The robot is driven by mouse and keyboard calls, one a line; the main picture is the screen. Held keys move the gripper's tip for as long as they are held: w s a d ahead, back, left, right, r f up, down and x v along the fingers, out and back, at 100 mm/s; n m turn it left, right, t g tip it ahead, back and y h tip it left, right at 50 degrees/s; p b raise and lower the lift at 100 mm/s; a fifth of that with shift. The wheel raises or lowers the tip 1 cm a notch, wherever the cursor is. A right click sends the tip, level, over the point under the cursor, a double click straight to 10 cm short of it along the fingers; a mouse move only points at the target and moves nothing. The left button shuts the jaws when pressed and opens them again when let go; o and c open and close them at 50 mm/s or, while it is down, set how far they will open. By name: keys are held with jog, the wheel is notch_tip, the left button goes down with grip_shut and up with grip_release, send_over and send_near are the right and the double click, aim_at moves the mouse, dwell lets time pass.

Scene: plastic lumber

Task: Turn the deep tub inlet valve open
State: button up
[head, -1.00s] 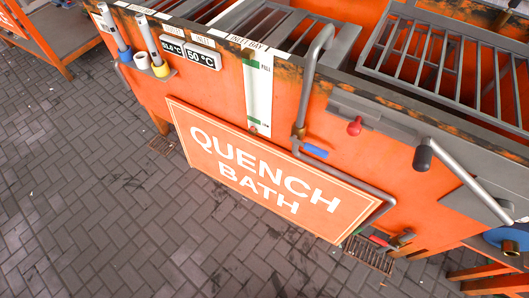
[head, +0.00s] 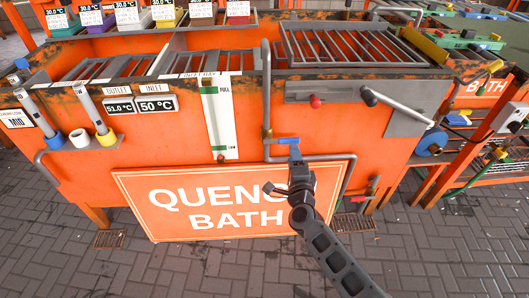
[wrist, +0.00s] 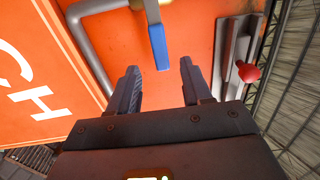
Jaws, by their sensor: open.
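The inlet valve has a blue lever (head: 288,141) on a brass fitting (head: 267,134) in the grey pipe on the front of the orange quench bath. The lever points right, across the vertical pipe. In the wrist view the lever (wrist: 158,47) hangs from the fitting toward the gap between my fingertips. My gripper (head: 295,156) is just below the lever in the head view. In the wrist view my gripper (wrist: 160,80) is open and empty, with the lever's free end just beyond the fingertips. No contact shows.
The grey pipe (wrist: 92,50) bends close beside the left finger in the wrist view. A red knob (wrist: 248,72) on a grey bracket is to the right. The QUENCH BATH sign (head: 220,200) lies behind my gripper. A red-handled valve (head: 375,181) is lower right.

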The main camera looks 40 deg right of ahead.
aim_at(289, 142)
jog(key=shift+b+x, duration=1.35)
jog(key=shift+x, duration=2.6)
jog(key=shift+w+a, duration=0.1)
jog(key=shift+a, duration=0.1)
jog(key=shift+c, duration=0.3)
grip_shut()
